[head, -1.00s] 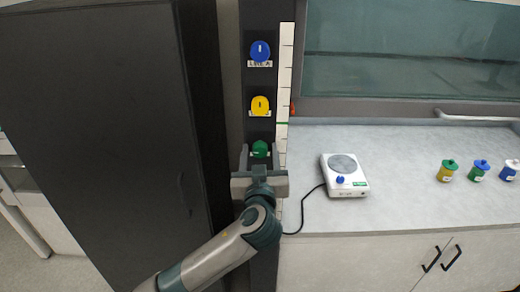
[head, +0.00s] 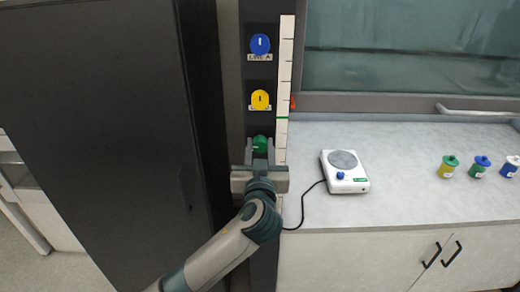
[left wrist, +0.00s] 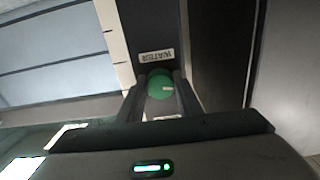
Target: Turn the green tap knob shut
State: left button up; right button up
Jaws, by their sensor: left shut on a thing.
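The green tap knob (head: 260,143) is the lowest of three knobs on a dark upright panel (head: 258,20). My left gripper (head: 260,150) reaches up to it from below and is shut on it, with one finger on each side. In the left wrist view the green knob (left wrist: 160,85) sits between the two fingertips (left wrist: 158,92). A pale mark on its face lies near level in that view, and a label reading WATER is beside the knob. The gripper hides the knob's lower part in the head view. My right gripper is not in view.
A blue knob (head: 260,44) and a yellow knob (head: 260,99) are above on the panel, beside a white scale strip (head: 285,80). A dark cabinet (head: 95,150) stands left. A hotplate (head: 345,172) and several small jars are on the bench (head: 400,190) at right.

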pick_arm(q)
jog(key=shift+f+m+b, duration=0.1)
jog(key=shift+m+b, duration=0.4)
jog(key=shift+m, duration=0.8)
jog(key=m, duration=0.1)
jog(key=m+p, duration=0.1)
jog(key=shift+r+m, duration=0.25)
jog(key=shift+m, duration=0.05)
jog(key=m+p, duration=0.1)
jog(key=m, duration=0.1)
jog(key=shift+m, duration=0.4)
jog(key=m, duration=0.3)
jog(key=shift+m, duration=0.3)
jog(key=shift+f+m, duration=0.1)
jog(key=shift+m, duration=1.9)
